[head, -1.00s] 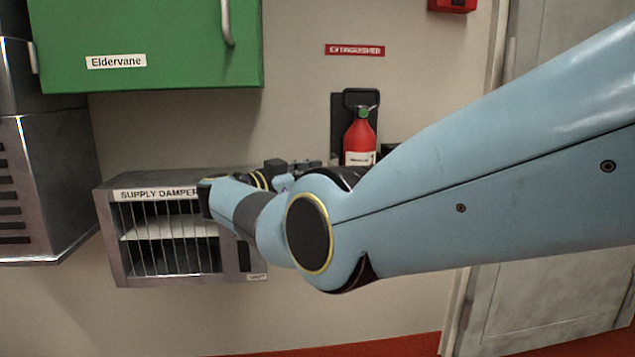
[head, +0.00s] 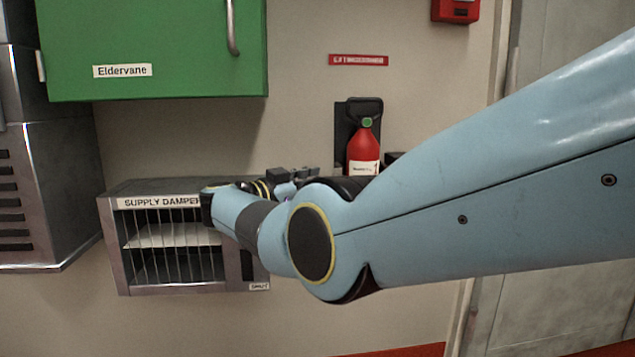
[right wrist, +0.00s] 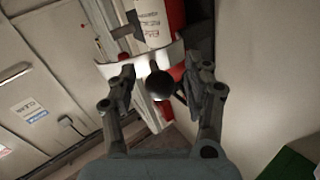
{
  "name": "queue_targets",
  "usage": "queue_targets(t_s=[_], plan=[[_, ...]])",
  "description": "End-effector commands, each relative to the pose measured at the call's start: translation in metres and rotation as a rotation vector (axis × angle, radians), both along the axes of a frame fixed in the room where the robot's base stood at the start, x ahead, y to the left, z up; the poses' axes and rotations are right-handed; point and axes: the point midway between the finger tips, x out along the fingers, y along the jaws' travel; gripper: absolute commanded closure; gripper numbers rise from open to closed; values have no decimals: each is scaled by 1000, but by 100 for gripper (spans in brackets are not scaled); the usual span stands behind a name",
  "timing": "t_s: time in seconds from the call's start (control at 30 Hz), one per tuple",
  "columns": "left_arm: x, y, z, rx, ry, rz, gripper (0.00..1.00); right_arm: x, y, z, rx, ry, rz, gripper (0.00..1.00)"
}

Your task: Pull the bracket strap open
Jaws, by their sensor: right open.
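The red extinguisher (head: 363,148) hangs upright in its black bracket (head: 343,122) on the wall in the head view. The right wrist view shows its white label (right wrist: 154,18) close up. A pale strap (right wrist: 142,62) crosses below the label there, with a round black knob (right wrist: 159,85) at its front. My right gripper (right wrist: 167,72) is open, with one finger on each side of the knob and a visible gap to both. In the head view my right gripper (head: 300,175) is small, left of the extinguisher, and partly hidden by my arm. My left gripper is out of view.
The supply damper box (head: 110,245) is on the wall behind my right forearm. A green cabinet (head: 160,40) hangs at the upper left. A red wall box (head: 455,10) is at the upper right, beside a grey door (head: 545,300).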

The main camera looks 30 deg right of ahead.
Motion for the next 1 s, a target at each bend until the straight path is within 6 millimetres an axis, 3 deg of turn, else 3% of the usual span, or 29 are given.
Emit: queue_targets(t_s=[0.17, 0.6, 0.97, 1.0], plan=[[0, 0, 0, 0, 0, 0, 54, 0, 0, 12, 1, -3, 0, 49], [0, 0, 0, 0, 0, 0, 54, 1, 1, 91, 0, -2, 1, 49], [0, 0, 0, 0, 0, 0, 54, 1, 1, 99, 1, 1, 1, 49], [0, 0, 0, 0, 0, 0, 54, 1, 1, 99, -1, 1, 2, 53]])
